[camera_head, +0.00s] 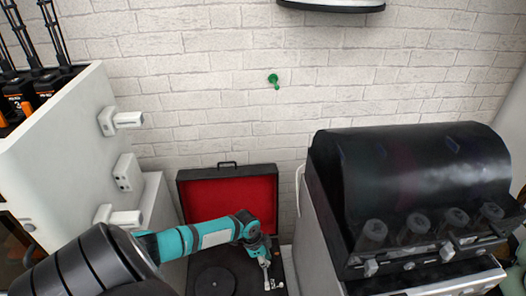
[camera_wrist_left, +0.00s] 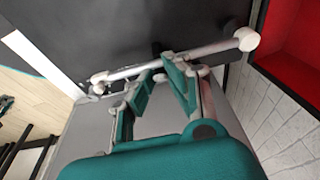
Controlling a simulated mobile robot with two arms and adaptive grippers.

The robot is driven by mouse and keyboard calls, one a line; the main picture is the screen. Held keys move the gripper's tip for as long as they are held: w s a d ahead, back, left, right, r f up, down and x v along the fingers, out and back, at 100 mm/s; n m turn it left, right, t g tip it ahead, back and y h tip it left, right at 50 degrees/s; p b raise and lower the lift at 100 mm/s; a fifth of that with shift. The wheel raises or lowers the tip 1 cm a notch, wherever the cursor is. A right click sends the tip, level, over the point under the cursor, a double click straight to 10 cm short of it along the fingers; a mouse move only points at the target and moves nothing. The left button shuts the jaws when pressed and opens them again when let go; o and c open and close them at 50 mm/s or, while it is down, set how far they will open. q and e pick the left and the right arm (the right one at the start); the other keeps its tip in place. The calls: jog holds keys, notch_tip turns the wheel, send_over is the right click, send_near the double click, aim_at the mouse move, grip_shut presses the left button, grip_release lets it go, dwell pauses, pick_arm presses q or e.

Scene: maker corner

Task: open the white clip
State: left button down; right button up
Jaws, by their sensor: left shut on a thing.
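A record player with an open red-lined lid (camera_head: 228,198) and a black base stands low in the middle of the head view. A pale bar (camera_wrist_left: 215,47) with rounded white ends runs over its dark deck in the left wrist view. This looks like the white clip or the arm it belongs to; I cannot tell which. My left gripper (camera_head: 265,264) reaches down at the right side of the deck. In the left wrist view my left gripper (camera_wrist_left: 160,68) has its teal fingers close together at the bar, shut on it. The fingertips partly hide the bar. My right gripper is not in view.
A black-hooded machine (camera_head: 415,180) with several knobs stands close on the right. A white cabinet (camera_head: 60,150) with white block-like fittings is on the left. A green hook (camera_head: 273,80) sits on the white brick wall. Room above the record player is free.

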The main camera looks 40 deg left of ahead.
pick_arm(q)
jog(key=shift+w+d+r+g+y+p, duration=0.15)
jog(key=shift+w+g+y+p, duration=0.1)
jog(key=shift+g+y, duration=0.25)
jog(key=shift+w+d+r+g+y+p, duration=0.15)
jog(key=shift+w+g+y+p, duration=0.1)
jog(key=shift+g+y, duration=0.25)
jog(key=shift+w+d+g+y, duration=0.1)
jog(key=shift+d+g+y, duration=0.05)
jog(key=shift+g+y, duration=0.7)
jog(key=shift+g, duration=0.25)
jog(key=c, duration=1.3)
grip_release()
jog(key=v, duration=0.7)
jog(key=shift+r, duration=0.2)
